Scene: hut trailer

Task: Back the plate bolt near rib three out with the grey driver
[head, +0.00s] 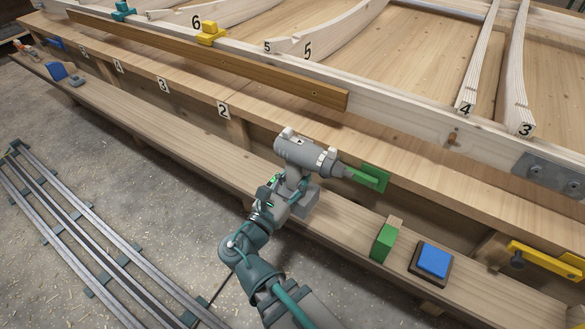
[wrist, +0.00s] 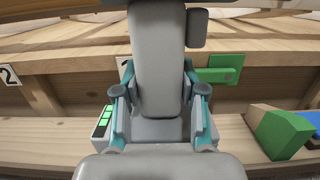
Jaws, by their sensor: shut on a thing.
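The grey driver (head: 296,151) is upright above the lower shelf, its nose toward the right. My gripper (head: 286,190) is shut on its handle; in the wrist view the fingers of my gripper (wrist: 160,100) flank the grey handle (wrist: 158,65). I cannot tell whether the driver's base touches the shelf. A green piece (head: 376,179) lies at or behind the driver's nose. Rib three (head: 518,70) stands at the upper right, marked 3. The grey metal plate (head: 552,176) is on the rail beside it, with small dark bolt heads too small to tell apart.
A green block (head: 384,241) and a blue pad in a dark frame (head: 434,261) sit on the lower shelf (head: 180,131) to the right. A yellow clamp (head: 548,260) juts in at far right. A brown plank (head: 215,62) lies along the bench.

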